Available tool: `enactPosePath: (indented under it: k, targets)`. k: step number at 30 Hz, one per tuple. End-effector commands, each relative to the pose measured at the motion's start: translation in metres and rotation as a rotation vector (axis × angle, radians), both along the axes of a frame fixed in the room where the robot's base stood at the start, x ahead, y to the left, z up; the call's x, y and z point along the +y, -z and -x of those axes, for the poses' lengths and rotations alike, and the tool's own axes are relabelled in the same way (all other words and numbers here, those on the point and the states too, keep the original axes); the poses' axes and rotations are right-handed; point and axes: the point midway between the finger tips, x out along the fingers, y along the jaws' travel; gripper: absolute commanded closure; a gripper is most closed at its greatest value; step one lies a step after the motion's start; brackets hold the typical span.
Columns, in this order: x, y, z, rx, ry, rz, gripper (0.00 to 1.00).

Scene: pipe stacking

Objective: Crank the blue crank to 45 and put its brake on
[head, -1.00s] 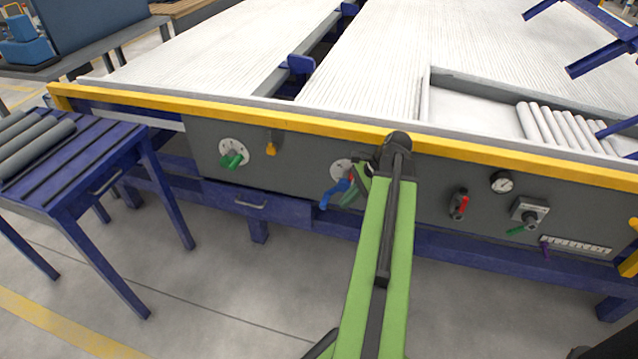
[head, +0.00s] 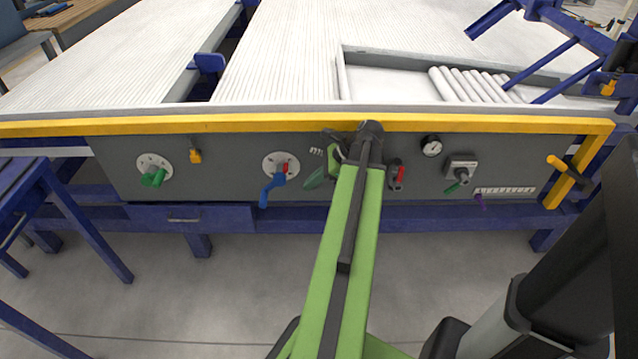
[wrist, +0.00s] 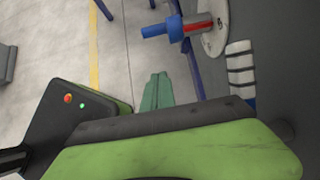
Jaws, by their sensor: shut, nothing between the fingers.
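The blue crank (head: 267,191) is on the grey front panel, its handle hanging down and slightly left of its round white dial (head: 273,159). A red part (head: 284,168) shows at the crank's hub. In the wrist view the blue crank (wrist: 160,28) is at the top, with the red part (wrist: 197,25) beside the dial (wrist: 215,38). I cannot tell whether the red part is the brake, and the pointer reading is too small to read. My gripper (head: 314,181) is shut and empty, right of the crank and apart from it. Its green fingers (wrist: 155,92) are together in the wrist view.
A green crank (head: 153,177) and a yellow lever (head: 195,156) are left on the panel. Right are a red-handled lever (head: 398,176), a gauge (head: 431,146) and a green-handled switch (head: 455,186). A yellow rail (head: 230,124) runs above. A blue table (head: 30,172) stands left.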

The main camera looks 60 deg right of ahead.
Motion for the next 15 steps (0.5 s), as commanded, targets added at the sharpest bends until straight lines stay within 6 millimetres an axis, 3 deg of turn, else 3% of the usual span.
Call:
enactPosePath:
  k: [1, 15]
  targets:
    - [0.006, 0.018, -0.007, 0.000, -0.004, 0.000, 1.00]
    - [0.041, 0.095, -0.065, 0.001, -0.006, 0.001, 1.00]
